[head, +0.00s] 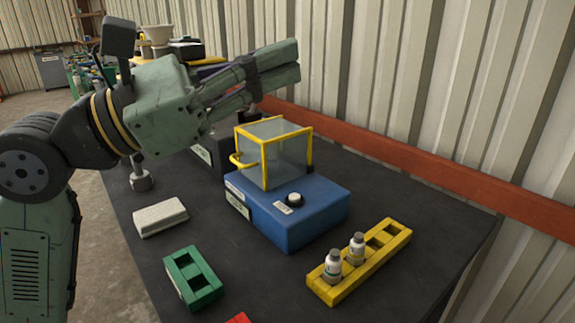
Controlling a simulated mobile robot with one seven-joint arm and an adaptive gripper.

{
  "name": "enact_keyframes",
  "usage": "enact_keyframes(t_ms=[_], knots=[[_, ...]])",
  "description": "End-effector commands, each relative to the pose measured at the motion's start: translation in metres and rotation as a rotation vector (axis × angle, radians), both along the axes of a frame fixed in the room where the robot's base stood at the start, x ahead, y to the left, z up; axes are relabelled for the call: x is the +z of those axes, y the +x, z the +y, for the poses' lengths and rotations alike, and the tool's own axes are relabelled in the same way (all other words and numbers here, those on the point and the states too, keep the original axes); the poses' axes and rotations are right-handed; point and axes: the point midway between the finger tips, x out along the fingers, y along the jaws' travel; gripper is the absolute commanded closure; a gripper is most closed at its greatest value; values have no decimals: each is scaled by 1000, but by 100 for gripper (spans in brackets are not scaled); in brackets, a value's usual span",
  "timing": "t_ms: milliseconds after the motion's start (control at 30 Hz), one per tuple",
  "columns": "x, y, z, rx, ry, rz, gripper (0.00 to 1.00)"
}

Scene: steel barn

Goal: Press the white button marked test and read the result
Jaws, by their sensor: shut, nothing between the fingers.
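A blue device (300,216) stands on the dark table. A white button (294,198) with a dark ring sits on its top, near the front. A small white label (283,208) lies beside the button; its text is too small to read. A clear box with a yellow frame (272,152) stands on the device behind the button and looks empty. My gripper (290,62) is shut and empty. It appears above and behind the clear box in the picture, pointing right, apart from the button. No result reading is legible.
A green rack (193,290) and a pale block (160,217) are at the left. A corrugated wall with a red rail (400,160) runs behind the table.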

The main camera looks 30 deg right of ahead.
Motion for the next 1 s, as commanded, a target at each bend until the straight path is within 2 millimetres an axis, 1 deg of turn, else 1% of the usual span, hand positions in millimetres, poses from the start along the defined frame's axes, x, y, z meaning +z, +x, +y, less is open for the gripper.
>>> enact_keyframes(t_ms=[33,67,100,167,200,300,400,533,667,1000], knots=[[-4,9,-27,26,104,-44,100],[-13,16,-42,45,171,-72,100],[-25,26,-59,71,260,-112,100],[-46,42,-82,109,394,-172,100],[-61,53,-94,135,485,-212,100],[-94,80,-113,192,696,-306,100],[-119,103,-119,240,865,-380,100],[-139,121,-118,275,996,-434,100],[-145,126,-116,285,1031,-449,100],[-146,126,-116,284,1027,-447,100]])
